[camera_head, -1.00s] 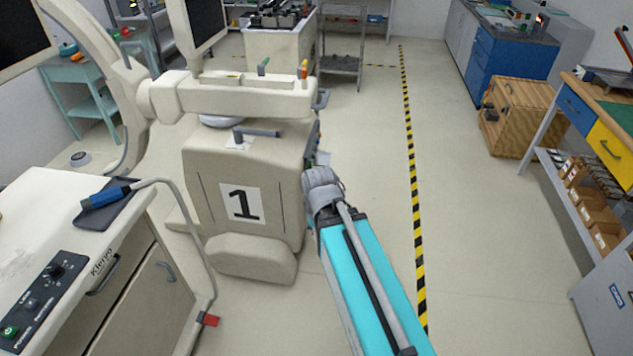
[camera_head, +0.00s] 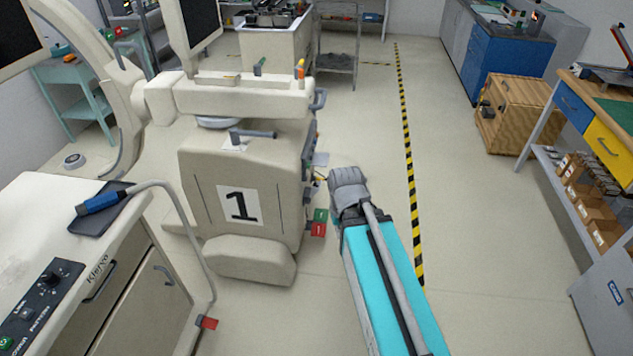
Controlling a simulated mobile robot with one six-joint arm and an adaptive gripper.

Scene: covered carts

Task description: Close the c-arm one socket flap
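C-arm one (camera_head: 200,200) is the cream unit with a "1" label on its front, at the left middle of the head view. Its right side is seen edge-on, with small grey and dark fittings (camera_head: 309,150). A green and red tag (camera_head: 319,222) sticks out low on that side. I cannot make out the socket flap or tell whether it is open. My gripper (camera_head: 349,188) is at the grey end of my arm, just right of that side, with a visible gap to the tag. Its fingers are not clear.
A cart (camera_head: 90,240) with a blue-handled plug on a dark pad stands at the front left, its grey cable hanging down to a red tag. Clear floor lies right of my arm, with black-yellow tape (camera_head: 408,150). A wooden crate (camera_head: 515,115) and a workbench stand farther right.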

